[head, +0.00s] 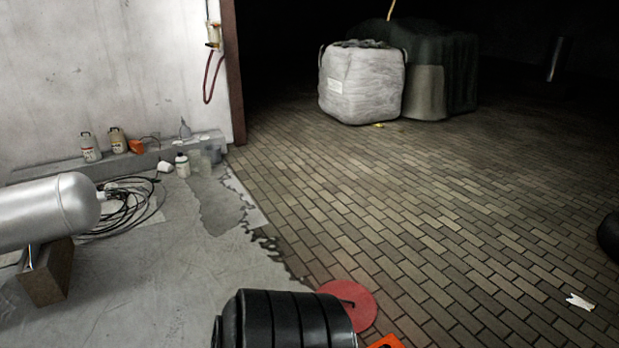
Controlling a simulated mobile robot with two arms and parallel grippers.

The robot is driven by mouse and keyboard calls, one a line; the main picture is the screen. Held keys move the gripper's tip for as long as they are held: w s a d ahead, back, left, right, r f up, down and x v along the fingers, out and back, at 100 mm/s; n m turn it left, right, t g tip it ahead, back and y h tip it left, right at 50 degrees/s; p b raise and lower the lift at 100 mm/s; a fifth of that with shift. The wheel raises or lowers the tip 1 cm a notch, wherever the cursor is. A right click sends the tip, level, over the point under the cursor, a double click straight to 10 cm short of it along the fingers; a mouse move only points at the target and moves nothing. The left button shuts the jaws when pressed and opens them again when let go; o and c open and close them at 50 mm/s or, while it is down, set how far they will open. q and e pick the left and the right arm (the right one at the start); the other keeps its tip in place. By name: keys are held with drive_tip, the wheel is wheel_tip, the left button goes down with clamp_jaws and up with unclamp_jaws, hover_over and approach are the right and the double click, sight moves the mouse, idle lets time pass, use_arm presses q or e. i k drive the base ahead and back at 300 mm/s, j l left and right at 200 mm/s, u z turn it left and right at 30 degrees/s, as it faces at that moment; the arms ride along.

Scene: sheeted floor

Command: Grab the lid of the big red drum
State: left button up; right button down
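A flat round red disc (361,304), which looks like a lid, shows at the bottom middle of the head view. A thin dark bar or handle shows on its face. A black ribbed drum-like body (285,322) covers its left part, and I cannot tell whether the two touch. No red drum body is in view. Neither of my grippers is in view.
An orange piece (387,342) is cut off at the bottom edge. A silver tank (45,212) and coiled cables (125,205) are at left. Bottles (91,148) line the wall ledge. Large sacks (362,85) stand at the back. The brick floor (430,220) is mostly clear.

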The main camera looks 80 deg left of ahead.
sight(361, 304)
drive_tip(key=u, duration=2.25)
drive_tip(key=i+j+u, duration=0.25)
drive_tip(key=i+u, duration=0.15)
drive_tip(key=i, duration=0.2)
drive_tip(key=i+j+u, duration=0.1)
drive_tip(key=i+u, duration=0.3)
drive_tip(key=i, duration=0.2)
drive_tip(key=i+l+u, duration=0.1)
drive_tip(key=i+u, duration=0.3)
drive_tip(key=i, duration=0.2)
drive_tip(key=i+j+z, duration=0.1)
drive_tip(key=i, duration=0.45)
drive_tip(key=i+j+z, duration=0.1)
drive_tip(key=i, duration=0.45)
drive_tip(key=i+z, duration=0.2)
drive_tip(key=z, duration=0.25)
drive_tip(key=i+j+z, duration=0.1)
drive_tip(key=z, duration=0.35)
drive_tip(key=i+j+z, duration=0.2)
drive_tip(key=z, duration=0.3)
drive_tip(key=i+j+z, duration=0.25)
drive_tip(key=z, duration=0.2)
